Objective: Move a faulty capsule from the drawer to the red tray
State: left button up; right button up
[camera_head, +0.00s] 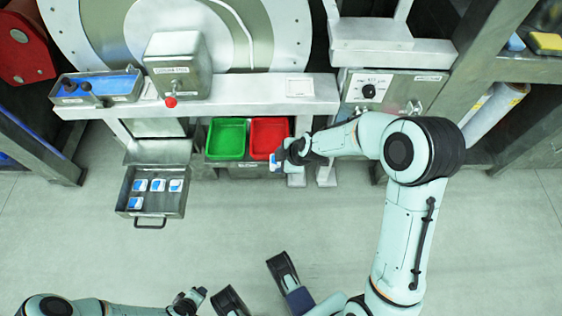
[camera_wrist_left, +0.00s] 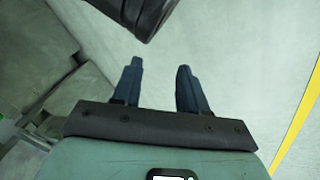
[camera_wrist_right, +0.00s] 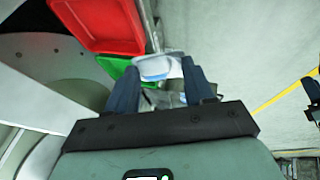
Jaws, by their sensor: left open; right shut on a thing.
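My right gripper (camera_head: 282,157) is shut on a white and blue capsule (camera_head: 274,163), just in front of the red tray's lower right corner. The capsule also shows between the fingers in the right wrist view (camera_wrist_right: 155,68). The red tray (camera_head: 287,127) stands beside the green tray (camera_head: 210,152), and both look empty in the head view. The open drawer (camera_head: 179,205) at the left holds several white and blue capsules (camera_head: 157,185). My left gripper (camera_head: 200,294) is low in the head view, far from the drawer; its fingers are apart and empty in the left wrist view (camera_wrist_left: 158,85).
A steel shelf (camera_head: 235,98) runs above the trays, with a box bearing a red knob (camera_head: 170,102) and a blue-lined tray (camera_head: 100,98) at its left. A panel with a black dial (camera_head: 368,91) is at the right. The floor in front is clear.

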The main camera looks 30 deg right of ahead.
jog(key=w+d+f+b, duration=0.2)
jog(key=w, duration=0.1)
jog(key=w+d+f+b, duration=0.1)
jog(key=w+d+f, duration=0.1)
jog(key=w, duration=0.1)
jog(key=w+d+f+b, duration=0.2)
jog(key=w, duration=0.2)
jog(key=shift+f+b, duration=0.1)
jog(key=shift+b, duration=0.25)
pick_arm(q)
jog(key=s+a+f+g, duration=0.1)
jog(key=s+f+g, duration=0.3)
jog(key=s+f, duration=0.5)
jog(key=shift+s+a+n, duration=0.35)
jog(key=shift+s+n, duration=0.05)
jog(key=shift+s, duration=1.2)
pick_arm(e)
jog(key=shift+w+d+f, duration=0.1)
jog(key=shift+d+f, duration=0.05)
jog(key=shift+d, duration=0.05)
jog(key=o, duration=0.7)
pick_arm(q)
jog(key=w+r+t+p, duration=0.2)
jog(key=w+r+p, duration=0.1)
jog(key=w, duration=0.3)
jog(key=shift+w+d+r, duration=0.35)
jog(key=shift+d+r, duration=0.05)
jog(key=shift+r, duration=0.05)
pick_arm(e)
jog(key=v, duration=1.3)
